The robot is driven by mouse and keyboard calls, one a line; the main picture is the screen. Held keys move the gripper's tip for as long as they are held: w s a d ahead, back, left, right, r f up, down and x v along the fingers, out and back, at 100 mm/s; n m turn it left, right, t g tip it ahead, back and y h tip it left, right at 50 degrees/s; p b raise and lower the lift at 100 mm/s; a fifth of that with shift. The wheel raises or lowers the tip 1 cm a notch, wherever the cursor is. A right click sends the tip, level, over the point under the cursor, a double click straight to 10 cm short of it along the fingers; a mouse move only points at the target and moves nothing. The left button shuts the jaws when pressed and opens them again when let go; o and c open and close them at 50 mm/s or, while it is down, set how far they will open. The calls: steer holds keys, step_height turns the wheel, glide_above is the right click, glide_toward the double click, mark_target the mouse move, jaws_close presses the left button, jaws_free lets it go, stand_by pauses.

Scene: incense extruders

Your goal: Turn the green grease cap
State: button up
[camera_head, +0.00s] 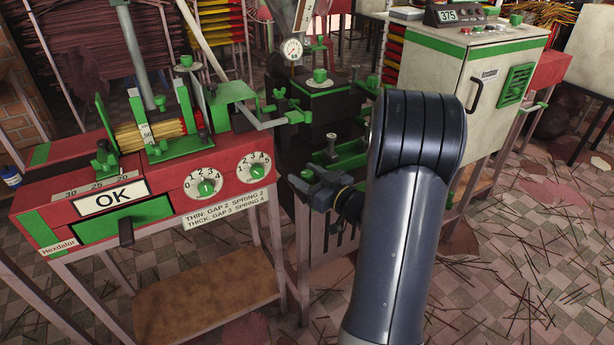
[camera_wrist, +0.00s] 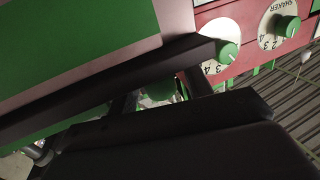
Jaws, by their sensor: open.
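Several green caps and knobs show, and I cannot tell for sure which is the grease cap. A green cap (camera_head: 320,76) stands on a pale plate on top of the dark middle machine. My gripper (camera_head: 302,182) is open in front of that machine's lower part, below and apart from this cap. In the wrist view, my gripper's dark fingers (camera_wrist: 232,80) are spread apart. A pale green rounded part (camera_wrist: 160,95) shows behind the gap between them, partly hidden. I cannot tell whether it is a grease cap or whether the fingers touch anything.
A red bench (camera_head: 230,165) with two green-knobbed dials stands at left. Green brackets and a handle (camera_head: 290,117) stick out near the dark machine. A cream cabinet (camera_head: 445,75) stands at right. Two numbered dials (camera_wrist: 287,25) show in the wrist view. Sticks litter the floor.

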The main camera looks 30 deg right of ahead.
steer(key=c, duration=1)
steer(key=shift+h+b, duration=0.3)
steer(key=m+h+b, duration=0.3)
steer(key=h+b, duration=0.1)
steer(key=h, duration=0.1)
steer(key=shift+a+f+m+t, duration=0.15)
steer(key=shift+f+m+t, duration=0.05)
steer(key=shift+m+t, duration=0.2)
steer(key=m+h+b, duration=0.1)
steer(key=h+b, duration=0.1)
steer(key=m+h+b, duration=0.2)
steer(key=h, duration=0.1)
steer(key=shift+r+g+h, duration=0.1)
steer(key=shift+g+h, duration=0.2)
steer(key=shift+g, duration=0.1)
steer(key=shift+r+m+g+h, duration=0.2)
steer(key=shift+m+g+h, duration=0.8)
steer(key=shift+m+h, duration=0.8)
steer(key=shift+m+g+h+p, duration=1.7)
steer(key=shift+g+h, duration=0.2)
steer(key=shift+h, duration=0.5)
steer(key=shift+g, duration=0.3)
